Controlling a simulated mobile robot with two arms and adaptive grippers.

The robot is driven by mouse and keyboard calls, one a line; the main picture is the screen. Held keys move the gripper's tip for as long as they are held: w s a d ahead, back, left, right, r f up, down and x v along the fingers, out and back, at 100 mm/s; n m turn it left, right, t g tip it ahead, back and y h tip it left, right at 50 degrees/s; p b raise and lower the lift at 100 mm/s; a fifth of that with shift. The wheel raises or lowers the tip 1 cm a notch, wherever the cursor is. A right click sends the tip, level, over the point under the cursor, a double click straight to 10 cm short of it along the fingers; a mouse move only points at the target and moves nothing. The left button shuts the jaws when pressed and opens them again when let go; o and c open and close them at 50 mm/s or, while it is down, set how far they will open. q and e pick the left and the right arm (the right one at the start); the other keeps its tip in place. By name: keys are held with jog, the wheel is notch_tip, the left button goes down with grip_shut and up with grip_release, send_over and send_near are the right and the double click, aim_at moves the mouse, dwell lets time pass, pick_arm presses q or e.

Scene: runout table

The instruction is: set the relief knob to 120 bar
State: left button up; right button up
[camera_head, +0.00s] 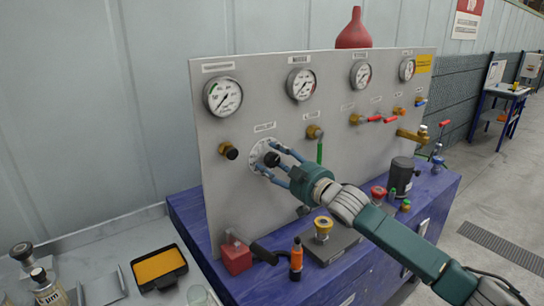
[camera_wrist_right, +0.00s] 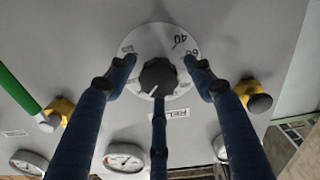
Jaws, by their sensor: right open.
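The relief knob (camera_head: 272,159) is black and sits on a round white dial (camera_head: 258,150) on the grey panel (camera_head: 215,125). In the wrist view the knob (camera_wrist_right: 157,77) has a pale pointer line, and the dial (camera_wrist_right: 165,40) shows a 40 and part of another number. The 120 mark cannot be made out. My right gripper (camera_head: 268,162) is open, its blue fingers spread around the knob. In the wrist view the fingers (camera_wrist_right: 160,75) stand to both sides and below the knob, with no clear grip on it. My left gripper is out of view.
Gauges (camera_head: 223,96) line the panel's top. A brass valve with a green lever (camera_head: 320,151) is right of the dial; a brass fitting with a black cap (camera_head: 229,151) is left. A red block (camera_head: 236,257) and an orange bottle (camera_head: 296,260) stand on the blue bench below.

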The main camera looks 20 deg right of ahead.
jog(key=shift+w+a, duration=0.15)
jog(key=shift+w, duration=0.25)
jog(key=shift+r, duration=0.1)
jog(key=c, duration=1.2)
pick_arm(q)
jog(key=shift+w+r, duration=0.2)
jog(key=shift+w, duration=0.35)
pick_arm(e)
jog(key=shift+o, duration=0.2)
